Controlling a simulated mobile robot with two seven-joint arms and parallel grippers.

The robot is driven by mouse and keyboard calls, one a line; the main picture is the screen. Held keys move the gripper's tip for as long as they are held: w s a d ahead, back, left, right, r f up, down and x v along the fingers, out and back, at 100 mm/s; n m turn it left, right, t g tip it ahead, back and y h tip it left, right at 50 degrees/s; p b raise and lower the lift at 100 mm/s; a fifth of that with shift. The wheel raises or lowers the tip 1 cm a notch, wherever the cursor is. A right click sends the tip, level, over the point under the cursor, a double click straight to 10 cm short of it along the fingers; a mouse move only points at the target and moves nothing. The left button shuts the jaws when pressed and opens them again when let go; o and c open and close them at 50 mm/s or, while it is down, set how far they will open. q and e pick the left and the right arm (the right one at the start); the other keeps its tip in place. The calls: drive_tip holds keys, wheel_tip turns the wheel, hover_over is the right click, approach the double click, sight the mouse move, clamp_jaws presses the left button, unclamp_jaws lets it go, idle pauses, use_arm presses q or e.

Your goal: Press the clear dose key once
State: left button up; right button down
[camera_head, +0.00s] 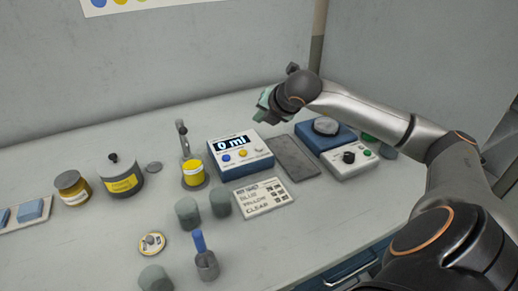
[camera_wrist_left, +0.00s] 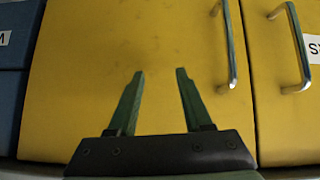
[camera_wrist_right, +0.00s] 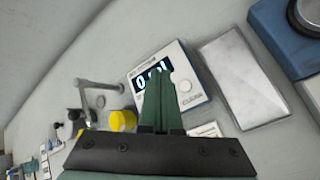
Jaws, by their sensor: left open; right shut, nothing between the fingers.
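The dosing unit (camera_head: 240,166) is a white-fronted box on the bench with a display (camera_head: 231,143) reading 0 ml. Below the display sit a blue key, a yellow key and a pale clear key (camera_head: 258,149). In the right wrist view the clear key (camera_wrist_right: 184,87) shows right of the fingers, with a label under it. My right gripper (camera_head: 264,98) is shut and empty, raised above and behind the unit. Its fingers (camera_wrist_right: 159,78) overlap part of the unit and display in the right wrist view. My left gripper (camera_wrist_left: 160,73) is open and empty before yellow cabinet doors.
A grey slab (camera_head: 294,157) lies right of the unit, then a blue scale-like device (camera_head: 325,137). A yellow cup (camera_head: 193,173) under a spout stands left. A text card (camera_head: 263,197) and grey cups (camera_head: 188,212) lie in front. A labelled pot (camera_head: 121,181) is further left.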

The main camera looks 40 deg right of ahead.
drive_tip(key=b, duration=0.3)
hover_over(259, 148)
drive_tip(key=f, duration=0.3)
drive_tip(key=s+f, duration=0.1)
drive_tip(key=f, duration=0.1)
drive_tip(key=shift+a+f, duration=0.15)
drive_tip(key=shift+f, duration=0.15)
drive_tip(key=shift+f+b, duration=0.7)
drive_tip(key=shift+f, duration=0.05)
drive_tip(key=shift+r, duration=0.1)
use_arm(q)
drive_tip(key=f, duration=0.2)
drive_tip(key=shift+w+d+f, duration=0.2)
drive_tip(key=shift+d+f, duration=0.05)
drive_tip(key=shift+f, duration=0.1)
drive_tip(key=shift+w, duration=0.1)
drive_tip(key=shift+f, duration=0.2)
drive_tip(key=shift+f+b, duration=0.7)
drive_tip(key=shift+b, duration=0.15)
use_arm(e)
drive_tip(key=shift+f, duration=0.45)
